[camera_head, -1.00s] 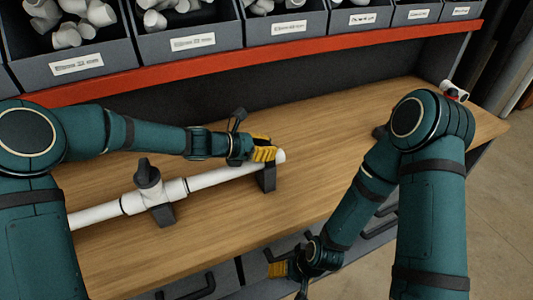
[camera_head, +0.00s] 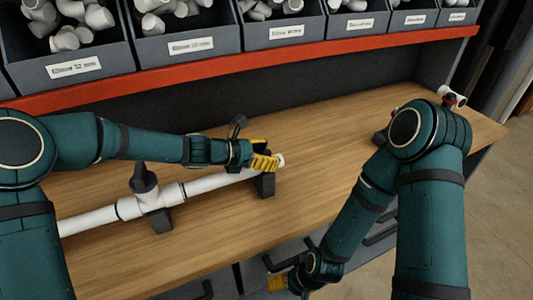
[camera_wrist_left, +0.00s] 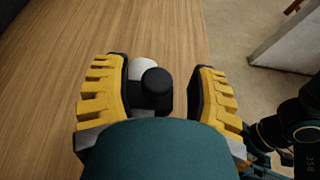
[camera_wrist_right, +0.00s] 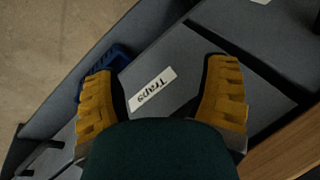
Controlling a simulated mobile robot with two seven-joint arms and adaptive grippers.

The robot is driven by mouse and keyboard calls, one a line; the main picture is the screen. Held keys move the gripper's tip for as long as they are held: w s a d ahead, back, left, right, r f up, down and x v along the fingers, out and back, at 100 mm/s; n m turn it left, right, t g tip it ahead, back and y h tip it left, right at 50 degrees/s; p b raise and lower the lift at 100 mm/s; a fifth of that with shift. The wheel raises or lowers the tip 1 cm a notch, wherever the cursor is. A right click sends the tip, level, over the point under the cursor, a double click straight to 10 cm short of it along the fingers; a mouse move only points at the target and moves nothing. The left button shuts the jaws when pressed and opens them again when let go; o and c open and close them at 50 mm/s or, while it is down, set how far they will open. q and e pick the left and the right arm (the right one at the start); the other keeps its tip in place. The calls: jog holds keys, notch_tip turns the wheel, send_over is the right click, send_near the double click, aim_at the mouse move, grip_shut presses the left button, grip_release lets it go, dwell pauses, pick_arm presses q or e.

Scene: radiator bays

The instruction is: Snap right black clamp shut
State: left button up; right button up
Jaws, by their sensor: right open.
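A white pipe (camera_head: 205,184) lies along the wooden bench. Its right end rests in the right black clamp (camera_head: 266,187), whose upper part is mostly hidden behind my left gripper (camera_head: 264,158). In the left wrist view my left gripper (camera_wrist_left: 160,92) is open, its yellow fingers on either side of a round-topped black part of the clamp (camera_wrist_left: 156,88). The white pipe end (camera_wrist_left: 143,68) shows just beyond. I cannot tell whether the fingers touch the clamp. My right gripper (camera_head: 277,284) is open and empty, low in front of the bench; it also shows in the right wrist view (camera_wrist_right: 160,95).
Another black support (camera_head: 160,220) stands under the pipe's white tee, which has a black top (camera_head: 143,178). Labelled bins of white fittings (camera_head: 190,45) line the back above a red rail (camera_head: 230,72). Drawers with dark handles (camera_head: 285,262) are below the bench. Clear wood lies right of the clamp.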

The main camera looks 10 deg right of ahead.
pick_arm(q)
jog(key=shift+w, duration=0.1)
jog(key=shift+a, duration=0.2)
jog(key=v, duration=1.1)
jog(key=shift+s+a+r, duration=0.2)
jog(key=shift+s+a, duration=0.05)
